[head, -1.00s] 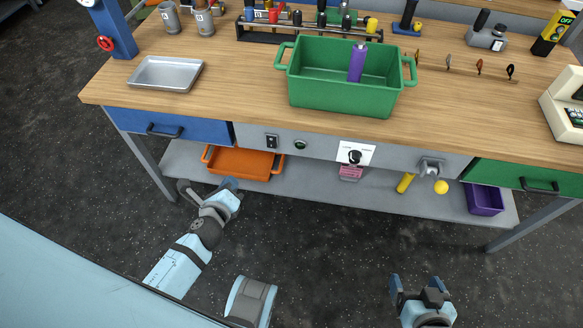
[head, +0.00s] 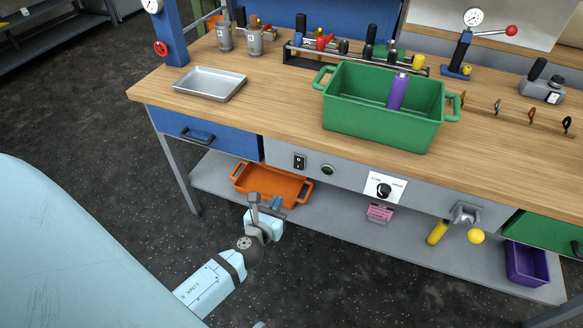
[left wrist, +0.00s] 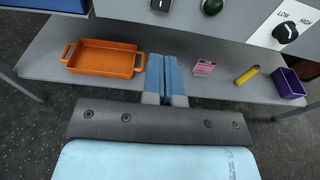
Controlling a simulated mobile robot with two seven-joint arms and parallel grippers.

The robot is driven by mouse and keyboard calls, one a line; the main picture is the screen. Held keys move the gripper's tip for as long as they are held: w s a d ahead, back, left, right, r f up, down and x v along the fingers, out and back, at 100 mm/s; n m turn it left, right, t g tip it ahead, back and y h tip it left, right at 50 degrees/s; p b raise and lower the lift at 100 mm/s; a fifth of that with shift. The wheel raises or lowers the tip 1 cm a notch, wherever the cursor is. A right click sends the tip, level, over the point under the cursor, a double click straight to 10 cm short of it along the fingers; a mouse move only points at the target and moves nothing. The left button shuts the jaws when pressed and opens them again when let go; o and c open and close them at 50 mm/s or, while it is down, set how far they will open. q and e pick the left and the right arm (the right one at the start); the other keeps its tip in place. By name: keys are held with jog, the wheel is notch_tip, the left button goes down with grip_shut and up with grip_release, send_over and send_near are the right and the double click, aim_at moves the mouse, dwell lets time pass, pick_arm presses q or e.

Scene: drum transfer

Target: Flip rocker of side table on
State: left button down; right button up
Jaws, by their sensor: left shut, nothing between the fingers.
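The rocker (head: 299,161) is a small dark switch on the grey front panel of the wooden-topped table (head: 280,118), right of the blue drawer. Its markings are too small to read its position surely. In the left wrist view the rocker (left wrist: 160,5) is cut by the top edge. My left gripper (head: 273,203) is below and left of the rocker, in front of the lower shelf, apart from it. In the left wrist view its blue fingers (left wrist: 164,72) are together and empty, pointing toward the panel. My right gripper is out of view.
A green button (head: 327,169) and a black knob (head: 384,190) sit right of the rocker. An orange tray (head: 271,185) lies on the lower shelf behind my left gripper. A blue drawer (head: 205,132) is to the left. A green crate (head: 382,126) stands on top.

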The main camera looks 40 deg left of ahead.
aim_at(298, 168)
pick_arm(q)
jog(key=x, duration=1.3)
jog(key=shift+a+b, duration=0.1)
jog(key=shift+b, duration=0.2)
jog(key=shift+w+a+f, duration=0.1)
jog(key=shift+w, duration=0.25)
